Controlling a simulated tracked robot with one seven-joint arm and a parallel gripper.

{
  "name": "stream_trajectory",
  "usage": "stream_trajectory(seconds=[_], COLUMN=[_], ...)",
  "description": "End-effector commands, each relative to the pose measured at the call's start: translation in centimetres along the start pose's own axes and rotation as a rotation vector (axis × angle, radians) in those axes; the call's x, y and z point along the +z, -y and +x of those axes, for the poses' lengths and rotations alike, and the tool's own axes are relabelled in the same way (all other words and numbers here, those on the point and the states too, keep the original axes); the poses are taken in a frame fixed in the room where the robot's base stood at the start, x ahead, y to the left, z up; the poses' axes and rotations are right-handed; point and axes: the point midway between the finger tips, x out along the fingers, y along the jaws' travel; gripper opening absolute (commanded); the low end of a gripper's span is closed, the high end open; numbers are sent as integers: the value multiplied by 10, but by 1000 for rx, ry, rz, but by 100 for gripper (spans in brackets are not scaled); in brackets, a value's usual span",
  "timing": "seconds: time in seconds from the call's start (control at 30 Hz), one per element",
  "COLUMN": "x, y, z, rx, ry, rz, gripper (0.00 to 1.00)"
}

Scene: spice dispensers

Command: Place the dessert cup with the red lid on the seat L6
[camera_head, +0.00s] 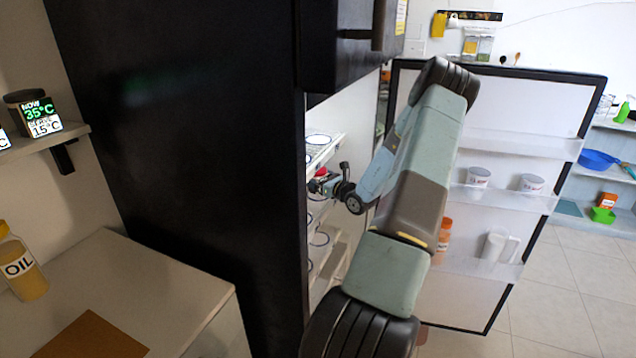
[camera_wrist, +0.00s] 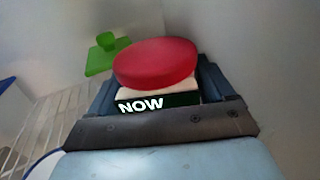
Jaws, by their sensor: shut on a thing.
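The dessert cup with the red lid (camera_wrist: 155,64) is between the fingers of my gripper (camera_wrist: 158,100) in the wrist view. Its pale side carries a dark label reading "NOW", and its lid faces up, slightly tilted. In the head view my gripper (camera_head: 326,184) reaches inside the open fridge, in front of its shelves; a small red patch shows there. Ringed round seats (camera_head: 320,239) show on the fridge shelves. No seat label is readable, so I cannot tell which is L6. Part of a blue ring (camera_wrist: 42,166) shows at the lower left of the wrist view.
The open fridge door (camera_head: 500,112) stands right of my arm, with two white cups (camera_head: 479,178) and a white jug (camera_head: 497,247) on its shelves. The dark fridge side (camera_head: 200,150) stands left. A green object (camera_wrist: 104,56) is behind the cup, above a wire shelf (camera_wrist: 50,118).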

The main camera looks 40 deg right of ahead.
Motion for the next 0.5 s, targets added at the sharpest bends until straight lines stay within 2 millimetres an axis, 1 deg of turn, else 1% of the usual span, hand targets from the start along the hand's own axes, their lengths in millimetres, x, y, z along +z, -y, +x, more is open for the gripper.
stream_trajectory(seconds=[0.03, 0.13, 0.5], x=[-8, -16, -19], y=[0, 2, 3], z=[0, 1, 2], rx=[0, 0, 1], ry=[0, 2, 1], rz=[2, 1, -1], gripper=[42, 42, 42])
